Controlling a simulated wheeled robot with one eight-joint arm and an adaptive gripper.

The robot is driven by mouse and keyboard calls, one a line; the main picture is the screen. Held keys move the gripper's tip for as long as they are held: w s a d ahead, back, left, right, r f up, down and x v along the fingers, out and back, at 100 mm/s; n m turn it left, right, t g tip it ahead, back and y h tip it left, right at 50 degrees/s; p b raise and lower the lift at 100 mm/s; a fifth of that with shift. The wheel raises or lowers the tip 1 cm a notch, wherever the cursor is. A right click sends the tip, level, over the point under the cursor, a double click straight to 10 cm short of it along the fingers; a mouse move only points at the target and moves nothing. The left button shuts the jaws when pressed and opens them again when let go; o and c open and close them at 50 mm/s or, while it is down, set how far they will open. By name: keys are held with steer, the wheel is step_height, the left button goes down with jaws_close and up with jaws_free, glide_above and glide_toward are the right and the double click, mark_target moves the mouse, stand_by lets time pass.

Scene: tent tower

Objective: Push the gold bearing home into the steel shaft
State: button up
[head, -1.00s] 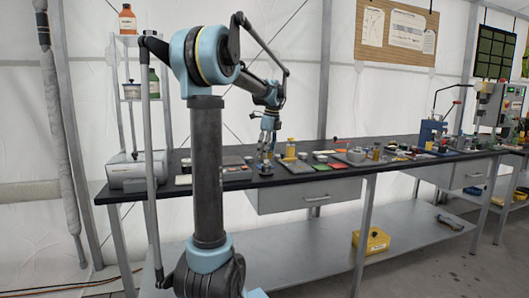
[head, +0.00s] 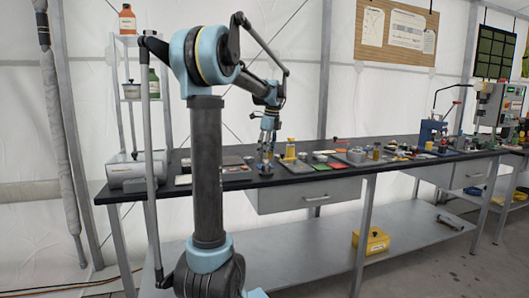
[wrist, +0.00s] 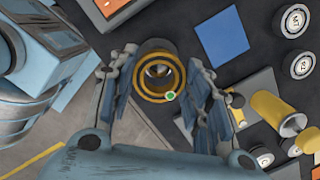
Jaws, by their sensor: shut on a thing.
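In the wrist view my gripper (wrist: 164,80) has its two jointed fingers on either side of a round, dark and gold ringed piece, the gold bearing (wrist: 150,96), and is shut on it. Its opening faces the camera, and a small bright steel end, seemingly the shaft (wrist: 157,71), shows inside it. I cannot tell how deep the two sit in each other. In the head view my gripper (head: 268,142) points down over the bench's left part; the bearing and shaft are too small there to make out clearly.
A yellow spool-like part (wrist: 272,108) lies to the right in the wrist view, near a blue square (wrist: 221,33) and round labelled weights (wrist: 296,20). The black bench (head: 330,187) holds several small parts and trays right of my gripper. A grey cylinder unit (head: 135,170) stands left.

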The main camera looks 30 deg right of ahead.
mark_target(266, 160)
steer(key=shift+f, duration=1.7)
steer(key=o, duration=1.2)
steer(key=shift+r, duration=0.1)
step_height(266, 160, up, 12)
steer(key=s, duration=0.1)
steer(key=shift+s+d, duration=0.2)
steer(key=shift+d, duration=0.2)
steer(key=shift+f, duration=0.2)
